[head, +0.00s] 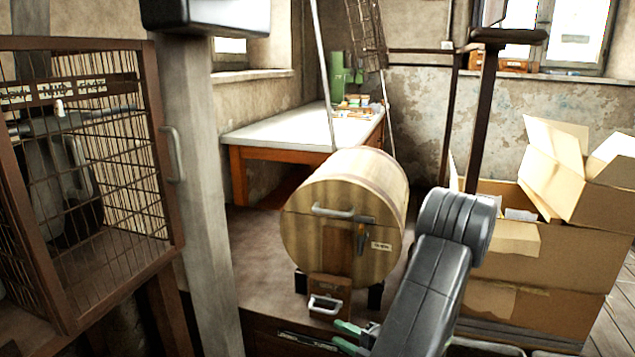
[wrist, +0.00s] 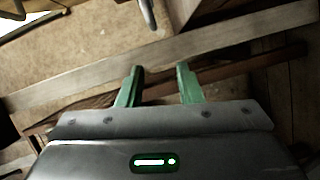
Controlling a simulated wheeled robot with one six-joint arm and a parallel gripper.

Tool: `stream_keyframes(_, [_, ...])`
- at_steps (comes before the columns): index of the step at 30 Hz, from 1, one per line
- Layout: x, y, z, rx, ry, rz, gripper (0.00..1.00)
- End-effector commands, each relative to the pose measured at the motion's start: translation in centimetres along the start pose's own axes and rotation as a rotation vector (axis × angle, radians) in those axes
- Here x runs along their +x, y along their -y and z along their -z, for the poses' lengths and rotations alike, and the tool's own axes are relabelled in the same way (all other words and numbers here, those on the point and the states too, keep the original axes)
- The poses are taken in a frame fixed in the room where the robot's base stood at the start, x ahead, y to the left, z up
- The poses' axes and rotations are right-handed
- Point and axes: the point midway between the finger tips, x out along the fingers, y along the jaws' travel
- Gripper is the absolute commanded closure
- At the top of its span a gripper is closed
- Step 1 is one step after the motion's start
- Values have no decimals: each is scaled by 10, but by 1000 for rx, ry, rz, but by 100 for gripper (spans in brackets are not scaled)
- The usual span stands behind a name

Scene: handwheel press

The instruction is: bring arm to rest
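My gripper (wrist: 159,78) shows in the wrist view with two green fingers apart and nothing between them. In the head view my gripper (head: 348,336) is low in the middle, partly hidden by my dark grey arm. It is just below and right of a small wooden box with a metal handle (head: 326,296), in front of the wooden barrel (head: 335,235). I cannot tell whether it touches anything there. In the wrist view, a pale wooden beam (wrist: 220,38) runs beyond the fingertips.
A wire cage cabinet (head: 100,180) and a wooden post (head: 195,130) stand at the left. Open cardboard boxes (head: 575,245) fill the right, close to my arm. A white-topped workbench (head: 275,130) stands behind the barrel. Some floor shows at the far right.

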Motion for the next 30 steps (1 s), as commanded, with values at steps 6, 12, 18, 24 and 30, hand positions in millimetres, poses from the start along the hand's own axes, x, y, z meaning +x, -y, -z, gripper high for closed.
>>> stream_keyframes(6, [-26,-1,-1,2,4,-1,68])
stream_keyframes(12, [-43,-1,0,1,3,-1,68])
stream_keyframes(18, [-50,0,0,1,1,0,68])
stream_keyframes(24, [-51,0,0,1,0,0,68])
stream_keyframes(30, [-50,0,0,1,-1,1,68])
